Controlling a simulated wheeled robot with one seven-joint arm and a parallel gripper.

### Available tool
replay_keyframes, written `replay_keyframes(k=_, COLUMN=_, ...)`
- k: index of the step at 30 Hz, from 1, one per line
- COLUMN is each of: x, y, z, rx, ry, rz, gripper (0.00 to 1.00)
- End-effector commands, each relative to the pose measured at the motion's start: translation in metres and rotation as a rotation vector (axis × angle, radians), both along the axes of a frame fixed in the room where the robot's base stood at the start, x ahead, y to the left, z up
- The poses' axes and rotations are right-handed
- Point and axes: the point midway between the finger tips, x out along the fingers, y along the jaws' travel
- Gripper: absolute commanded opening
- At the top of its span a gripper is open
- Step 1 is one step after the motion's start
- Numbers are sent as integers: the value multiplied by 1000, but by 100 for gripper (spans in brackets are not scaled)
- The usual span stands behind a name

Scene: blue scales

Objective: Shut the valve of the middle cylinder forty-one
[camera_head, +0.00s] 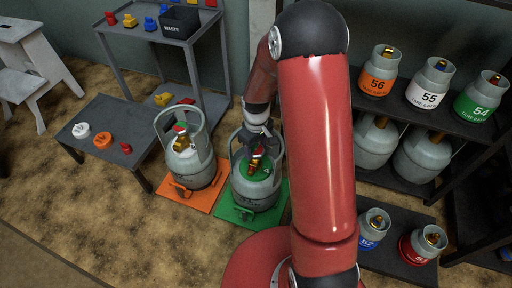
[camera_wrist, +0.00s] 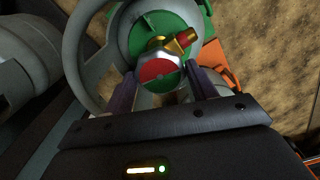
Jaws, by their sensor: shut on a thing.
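The grey cylinder (camera_head: 254,196) with a green top stands upright on a green scale, left of my red arm. A "4" shows on its top; the rest of the number is hidden. Its valve has a red and green knob (camera_wrist: 160,74) and a brass body (camera_wrist: 178,42), seen in the wrist view. My gripper (camera_head: 259,138) reaches down inside the cylinder's collar ring. In the wrist view my gripper (camera_wrist: 163,90) has one finger on each side of the knob and is shut on it. Whether the valve is open or closed cannot be told.
Another grey cylinder (camera_head: 190,164) stands close on the left, on an orange scale (camera_head: 203,199). A low dark table (camera_head: 105,152) with several knobs is further left. A rack (camera_head: 400,121) of cylinders stands right of my arm.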

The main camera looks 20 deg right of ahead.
Motion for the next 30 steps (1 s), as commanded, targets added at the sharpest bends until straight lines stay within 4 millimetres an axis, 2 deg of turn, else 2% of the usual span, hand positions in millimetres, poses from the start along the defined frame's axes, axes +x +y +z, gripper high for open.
replay_keyframes(k=30, x=0, y=1, z=1, rx=-1, ry=-1, rz=-961, gripper=34)
